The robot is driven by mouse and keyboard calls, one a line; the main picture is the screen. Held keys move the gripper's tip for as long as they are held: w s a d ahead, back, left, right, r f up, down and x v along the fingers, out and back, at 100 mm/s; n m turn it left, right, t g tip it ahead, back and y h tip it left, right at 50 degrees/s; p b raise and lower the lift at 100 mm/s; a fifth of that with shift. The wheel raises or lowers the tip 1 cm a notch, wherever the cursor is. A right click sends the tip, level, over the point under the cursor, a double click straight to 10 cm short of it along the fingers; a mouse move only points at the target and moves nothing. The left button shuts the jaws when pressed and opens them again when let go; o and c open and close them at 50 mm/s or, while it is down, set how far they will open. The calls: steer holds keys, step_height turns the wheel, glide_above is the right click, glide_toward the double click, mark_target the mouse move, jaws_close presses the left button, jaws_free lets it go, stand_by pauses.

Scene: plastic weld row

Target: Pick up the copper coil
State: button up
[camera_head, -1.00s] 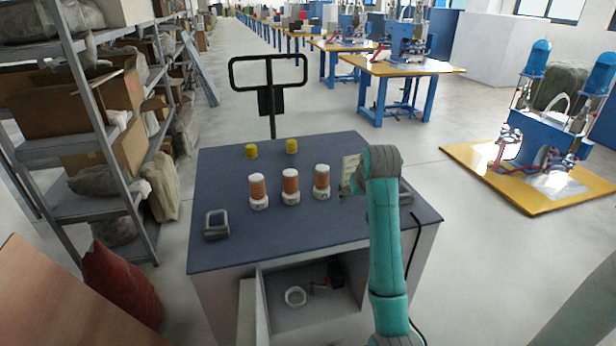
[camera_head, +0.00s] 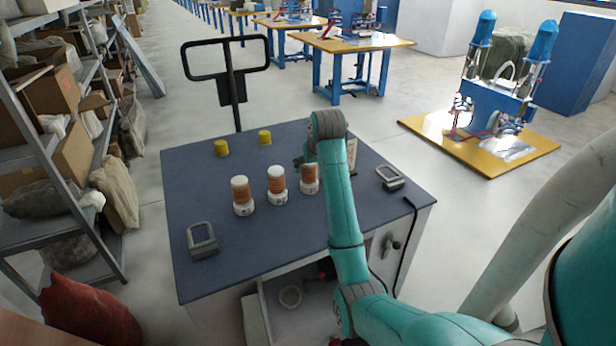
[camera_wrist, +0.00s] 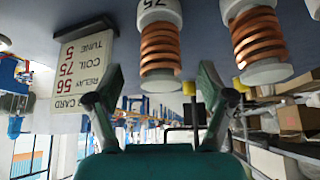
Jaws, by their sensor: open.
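Three copper coils with white ends stand upright in a row on the dark table (camera_head: 205,275): left (camera_head: 241,193), middle (camera_head: 277,183) and right (camera_head: 309,181). My arm partly covers the right coil. The wrist view is upside down and shows the right coil (camera_wrist: 160,48) closest to centre, the middle coil (camera_wrist: 256,42) beside it, and an edge of another white end. My gripper (camera_wrist: 161,74) is open, its two fingers spread and empty, pointing toward the right coil without visibly holding it. In the head view the gripper is mostly hidden by my arm.
A printed card (camera_wrist: 83,70) stands beside the right coil, with COIL 75 among its lines. Two yellow cylinders (camera_head: 221,148) (camera_head: 265,137) stand behind the coils. Grey frame-like items (camera_head: 202,240) (camera_head: 390,177) lie near the table's left front and right edge. A black handle (camera_head: 226,60) rises behind.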

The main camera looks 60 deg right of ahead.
mark_target(309, 173)
steer(key=shift+x, duration=2.8)
steer(key=shift+a, duration=0.1)
jaws_close()
steer(key=shift+r, duration=0.1)
